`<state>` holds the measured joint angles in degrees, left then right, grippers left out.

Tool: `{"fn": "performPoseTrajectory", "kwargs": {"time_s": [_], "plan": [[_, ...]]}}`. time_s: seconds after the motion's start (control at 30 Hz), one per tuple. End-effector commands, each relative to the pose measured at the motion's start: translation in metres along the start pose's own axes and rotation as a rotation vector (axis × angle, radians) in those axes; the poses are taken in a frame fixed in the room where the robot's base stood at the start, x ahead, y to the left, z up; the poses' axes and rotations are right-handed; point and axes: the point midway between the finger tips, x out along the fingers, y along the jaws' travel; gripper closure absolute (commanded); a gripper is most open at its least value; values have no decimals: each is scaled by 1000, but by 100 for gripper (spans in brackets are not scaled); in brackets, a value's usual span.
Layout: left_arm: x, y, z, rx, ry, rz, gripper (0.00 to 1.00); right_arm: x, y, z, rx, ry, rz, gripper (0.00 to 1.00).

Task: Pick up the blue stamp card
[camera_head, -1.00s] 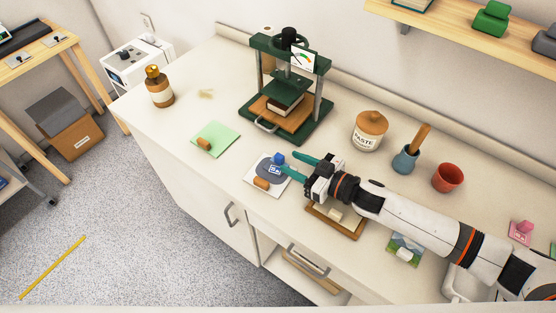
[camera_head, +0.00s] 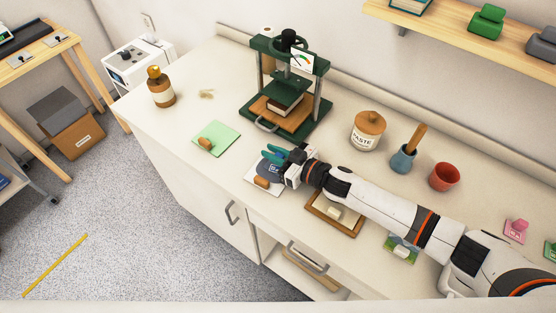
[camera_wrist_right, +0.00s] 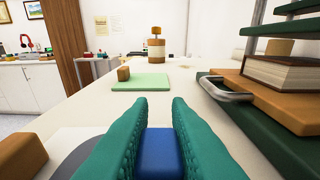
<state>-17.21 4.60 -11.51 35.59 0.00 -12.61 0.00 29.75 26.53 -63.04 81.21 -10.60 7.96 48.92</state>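The blue stamp card (camera_head: 271,169) lies on the dark round patch of a white sheet (camera_head: 255,188); my right gripper hides part of it in the head view. Its blue block (camera_wrist_right: 159,152) stands between the teal fingers in the right wrist view and fills the gap between them. My right gripper (camera_head: 273,155) is low over the sheet, its fingers close together on both sides of the block. It also shows in the right wrist view (camera_wrist_right: 161,110). My left gripper is not in view.
A tan block (camera_head: 261,182) sits beside the card. A green sheet (camera_head: 222,135) with another tan block lies to the left. The green press (camera_head: 290,125) stands behind. A wooden tray (camera_head: 322,216) lies under my right arm. A paste jar (camera_head: 368,130) stands at the right.

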Motion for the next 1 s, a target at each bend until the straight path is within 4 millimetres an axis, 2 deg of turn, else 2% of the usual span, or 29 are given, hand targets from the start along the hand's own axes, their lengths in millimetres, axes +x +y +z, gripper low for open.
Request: {"fn": "performPoseTrajectory", "kwargs": {"time_s": [0.03, 0.1, 0.43, 0.57, 0.8, 1.0], "plan": [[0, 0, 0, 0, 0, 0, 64, 0, 0, 0, 0, 0, 0, 92], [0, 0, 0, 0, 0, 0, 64, 0, 0, 0, 0, 0, 0, 100], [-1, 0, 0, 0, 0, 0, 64, -1, 0, 6, -1, -1, 0, 100], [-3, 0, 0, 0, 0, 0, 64, -4, -1, 26, -5, -2, 1, 100], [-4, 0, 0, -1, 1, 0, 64, -12, 0, 74, -4, -2, 2, 100], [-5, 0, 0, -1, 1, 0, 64, -15, 0, 96, -2, 0, 0, 100]]}}
